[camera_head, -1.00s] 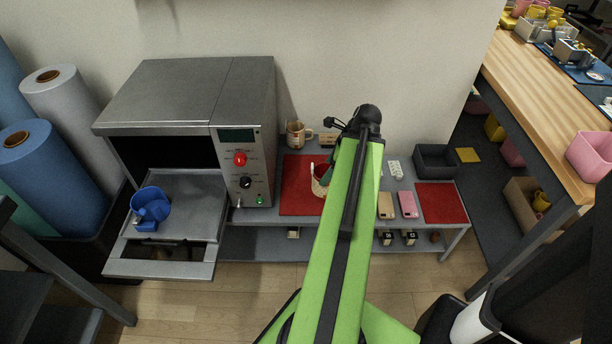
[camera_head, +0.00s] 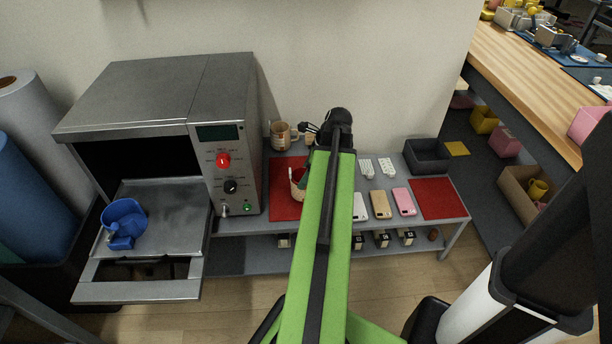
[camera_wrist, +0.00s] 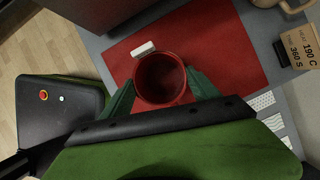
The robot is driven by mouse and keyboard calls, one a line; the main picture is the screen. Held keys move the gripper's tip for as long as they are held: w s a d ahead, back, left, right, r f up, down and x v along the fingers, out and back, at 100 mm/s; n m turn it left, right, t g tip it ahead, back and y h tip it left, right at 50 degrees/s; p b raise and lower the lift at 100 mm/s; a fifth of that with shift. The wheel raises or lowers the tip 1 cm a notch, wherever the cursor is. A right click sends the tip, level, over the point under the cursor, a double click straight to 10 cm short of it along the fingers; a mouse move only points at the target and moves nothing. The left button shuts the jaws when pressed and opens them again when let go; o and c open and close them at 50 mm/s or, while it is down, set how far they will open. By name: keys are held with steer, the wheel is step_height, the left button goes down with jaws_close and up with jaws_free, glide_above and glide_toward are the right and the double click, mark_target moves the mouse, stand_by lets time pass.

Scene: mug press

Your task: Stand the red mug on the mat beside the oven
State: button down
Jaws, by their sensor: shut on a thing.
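The red mug (camera_wrist: 160,78) hangs between the two green fingers of my gripper (camera_wrist: 161,96) in the wrist view, its open red mouth facing the camera. A pale handle (camera_wrist: 143,49) sticks out at its top left. The red mat (camera_wrist: 229,38) spreads around and behind the mug. In the head view the mug (camera_head: 297,184) shows a pale outer side and red inside, over the right part of the mat (camera_head: 284,207) beside the oven (camera_head: 150,95). My arm partly covers it. I cannot tell whether its base touches the mat.
A beige mug (camera_head: 281,136) stands behind the mat. Phones (camera_head: 381,204), a dark bin (camera_head: 427,156) and another red mat (camera_head: 437,198) lie to the right. The oven's door is down with a blue mug (camera_head: 122,222) on it. A labelled box (camera_wrist: 301,46) is near the mat.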

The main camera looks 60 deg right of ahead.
steer(key=shift+f, duration=0.15)
steer(key=shift+c, duration=0.9)
jaws_free()
steer(key=p+v, duration=1.1)
steer(key=v, duration=0.1)
steer(key=shift+r, duration=0.25)
